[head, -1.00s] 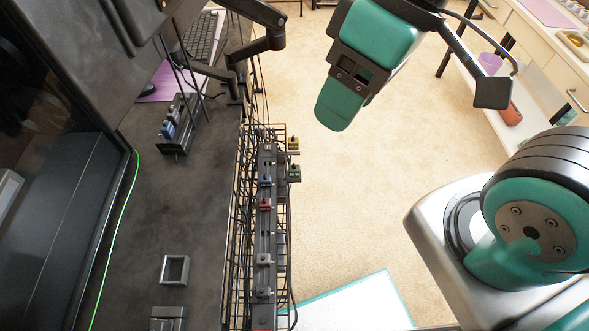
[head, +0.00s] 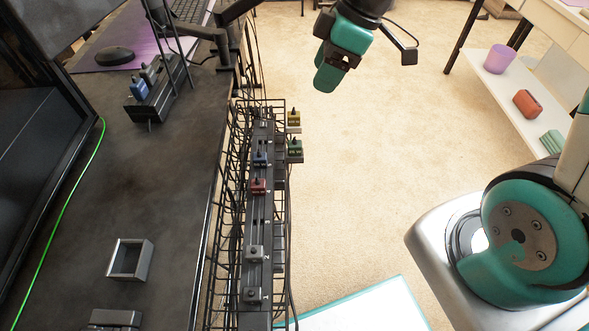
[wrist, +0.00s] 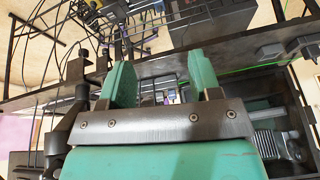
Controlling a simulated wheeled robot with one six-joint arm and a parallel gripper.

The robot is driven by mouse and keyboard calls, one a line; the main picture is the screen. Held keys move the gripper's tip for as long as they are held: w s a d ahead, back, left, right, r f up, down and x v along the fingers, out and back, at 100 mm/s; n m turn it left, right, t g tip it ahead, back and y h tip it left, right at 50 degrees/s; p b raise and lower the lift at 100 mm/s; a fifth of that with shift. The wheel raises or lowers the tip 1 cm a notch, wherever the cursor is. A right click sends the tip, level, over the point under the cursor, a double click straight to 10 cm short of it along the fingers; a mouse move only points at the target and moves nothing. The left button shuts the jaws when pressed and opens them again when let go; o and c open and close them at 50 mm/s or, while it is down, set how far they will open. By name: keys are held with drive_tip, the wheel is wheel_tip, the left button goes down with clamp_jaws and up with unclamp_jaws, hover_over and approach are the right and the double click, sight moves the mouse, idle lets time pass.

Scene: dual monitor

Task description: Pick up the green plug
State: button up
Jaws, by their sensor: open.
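The green plug (head: 295,150) sits at the right side of the power strip (head: 258,225) in the black wire basket under the desk edge, just below a yellow plug (head: 293,121). My gripper (head: 326,78) hangs over the carpet at the upper middle of the head view, above and to the right of the green plug and well apart from it. In the wrist view its two green fingers (wrist: 161,80) stand apart with nothing held between them. I cannot pick out the green plug in the wrist view.
A red plug (head: 257,186) and a blue plug (head: 260,158) sit on the strip. The dark desk (head: 160,190) with its edge lies to the left, holding a small square frame (head: 130,260). Carpet (head: 390,170) right of the basket is clear.

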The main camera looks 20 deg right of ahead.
drive_tip(key=n+b, duration=0.1)
drive_tip(key=b, duration=0.1)
approach(295, 143)
drive_tip(key=b+x, duration=0.1)
drive_tip(key=x, duration=0.1)
drive_tip(key=b+x, duration=0.1)
drive_tip(key=x, duration=0.1)
drive_tip(key=shift+w+f+b, duration=0.2)
drive_tip(key=shift+w+b, duration=0.05)
drive_tip(key=shift+b, duration=0.05)
drive_tip(key=shift+s+b+x, duration=0.15)
drive_tip(key=shift+b+x, duration=0.3)
drive_tip(key=shift+x, duration=1.05)
drive_tip(key=shift+s+b+x, duration=0.1)
drive_tip(key=shift+b+x, duration=0.3)
drive_tip(key=shift+x, duration=1.1)
drive_tip(key=shift+c, duration=0.4)
drive_tip(key=c, duration=0.9)
